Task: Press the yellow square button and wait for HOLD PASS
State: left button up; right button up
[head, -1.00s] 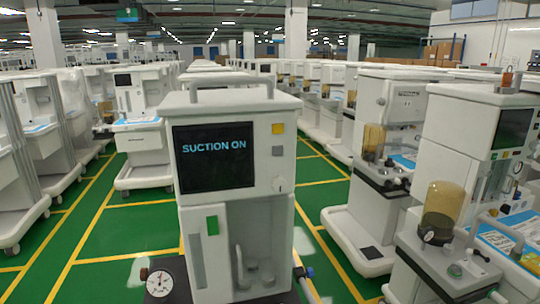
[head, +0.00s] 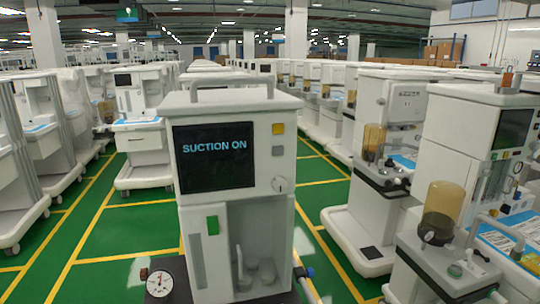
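The yellow square button (head: 278,129) is on the front panel of the near white cart (head: 240,105), at the upper right of its dark screen (head: 214,157). The screen reads SUCTION ON in light blue letters. Below the yellow button are a grey square button (head: 277,151) and a round pale knob (head: 280,184). Neither of my grippers shows in the head view, and nothing covers the yellow button.
A round gauge (head: 159,283) stands at the cart's lower left. Another cart with an amber canister (head: 441,211) is close on the right. More carts fill the rows behind. Green floor (head: 130,233) with yellow lines is open on the left.

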aim_at(278, 128)
jog(key=k+l, duration=0.15)
jog(key=k+l+u, duration=0.15)
jog(key=l, duration=0.25)
jog(key=k+l+u, duration=0.2)
jog(key=l, duration=0.2)
jog(key=k+l+u, duration=0.15)
jog(key=l, duration=0.2)
jog(key=i+l+u, duration=0.25)
jog(key=l, duration=0.4)
jog(key=i+l+u, duration=0.1)
jog(key=i+l, duration=0.2)
jog(key=i+l+u, duration=0.15)
jog(key=l, duration=0.2)
